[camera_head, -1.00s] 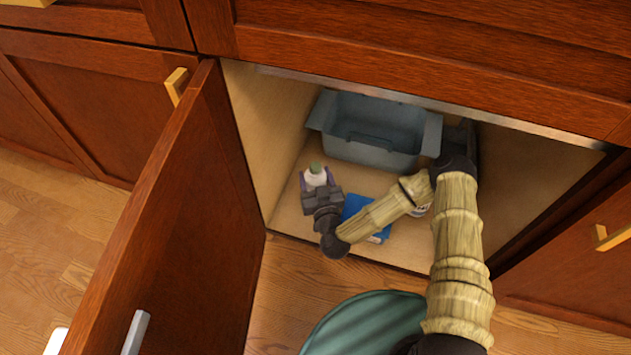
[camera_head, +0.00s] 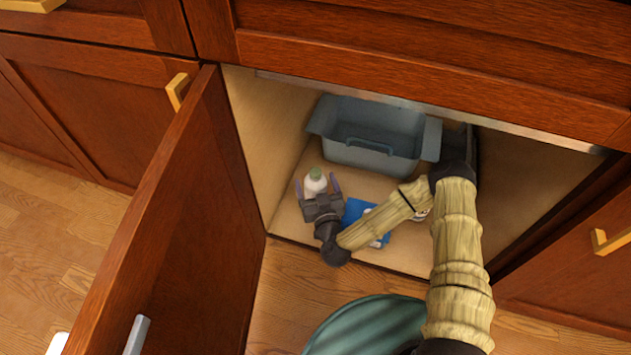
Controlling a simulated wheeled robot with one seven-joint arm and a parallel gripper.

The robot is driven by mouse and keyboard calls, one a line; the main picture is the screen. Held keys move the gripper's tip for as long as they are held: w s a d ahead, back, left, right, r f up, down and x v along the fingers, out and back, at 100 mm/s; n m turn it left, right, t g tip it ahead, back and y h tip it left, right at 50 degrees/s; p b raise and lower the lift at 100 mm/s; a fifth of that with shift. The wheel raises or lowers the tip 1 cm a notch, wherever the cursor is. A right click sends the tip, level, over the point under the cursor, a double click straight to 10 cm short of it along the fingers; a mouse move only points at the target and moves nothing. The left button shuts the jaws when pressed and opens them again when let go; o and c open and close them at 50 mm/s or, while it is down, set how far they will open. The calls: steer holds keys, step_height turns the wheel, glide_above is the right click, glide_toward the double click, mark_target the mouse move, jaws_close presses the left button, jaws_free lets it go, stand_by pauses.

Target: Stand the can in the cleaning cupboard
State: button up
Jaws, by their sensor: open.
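A small white can (camera_head: 315,183) with a greenish top stands upright on the floor of the open cupboard (camera_head: 286,218), towards its left side. My gripper (camera_head: 319,186) is inside the cupboard, with its two fingers open, one on each side of the can. The fingers look apart from the can, though their exact gaps are hard to judge. The lower part of the can is hidden behind my gripper.
A grey-blue tub (camera_head: 374,131) stands at the cupboard's back. A blue item (camera_head: 354,209) lies right of my gripper, and a white item (camera_head: 421,215) is partly hidden by my arm. The open door (camera_head: 185,225) stands at the left.

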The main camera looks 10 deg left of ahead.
steer(key=p+v, duration=0.5)
steer(key=v, duration=0.6)
steer(key=shift+s+r+p, duration=0.1)
steer(key=shift+r+p, duration=0.05)
steer(key=shift+p, duration=0.15)
